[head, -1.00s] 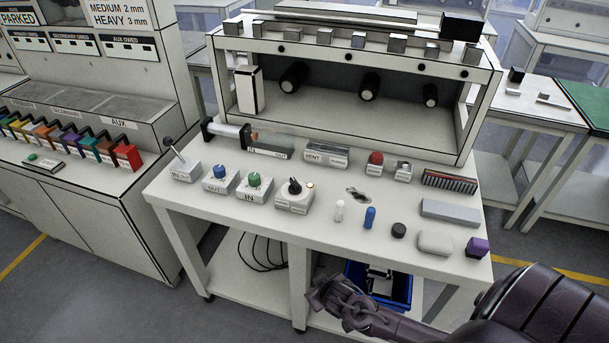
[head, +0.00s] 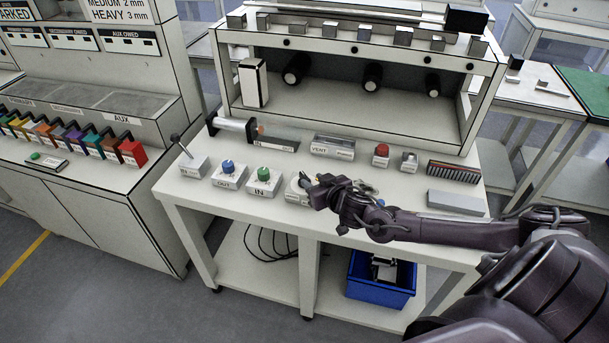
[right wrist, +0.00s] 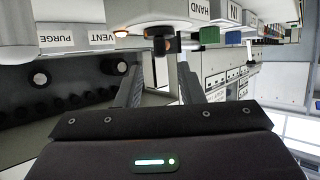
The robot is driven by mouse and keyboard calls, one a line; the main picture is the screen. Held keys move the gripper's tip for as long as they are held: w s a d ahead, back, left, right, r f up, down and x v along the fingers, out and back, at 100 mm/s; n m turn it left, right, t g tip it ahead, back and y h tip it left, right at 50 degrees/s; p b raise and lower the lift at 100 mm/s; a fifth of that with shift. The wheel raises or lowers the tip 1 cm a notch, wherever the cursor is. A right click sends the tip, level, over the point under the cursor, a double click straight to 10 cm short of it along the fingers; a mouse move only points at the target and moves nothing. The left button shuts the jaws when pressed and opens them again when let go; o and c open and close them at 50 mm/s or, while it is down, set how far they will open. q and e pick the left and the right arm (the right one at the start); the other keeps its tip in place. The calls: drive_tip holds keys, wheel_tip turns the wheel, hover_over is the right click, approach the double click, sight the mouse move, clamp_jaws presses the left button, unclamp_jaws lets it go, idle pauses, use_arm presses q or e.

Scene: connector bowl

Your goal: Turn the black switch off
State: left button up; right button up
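The black switch sits on a small white box (head: 292,196) on the bench; in the head view my right gripper (head: 310,187) covers most of it. In the right wrist view the black switch knob (right wrist: 160,42) shows between and near the tips of my two open fingers (right wrist: 160,68), with an orange lamp (right wrist: 121,33) beside it. I cannot tell whether the fingers touch the knob. The right gripper holds nothing visible. My left gripper is out of view.
Left of the switch stand a green-knob box (head: 263,180), a blue-knob box (head: 229,174) and a lever box (head: 192,165). Behind are the vent box (head: 333,146) and a red button (head: 381,151). A grey block (head: 456,202) lies right. A blue bin (head: 380,281) sits below.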

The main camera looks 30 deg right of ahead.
sight(305, 176)
drive_tip(key=x, duration=0.6)
drive_tip(key=shift+w+a+f, duration=0.1)
clamp_jaws()
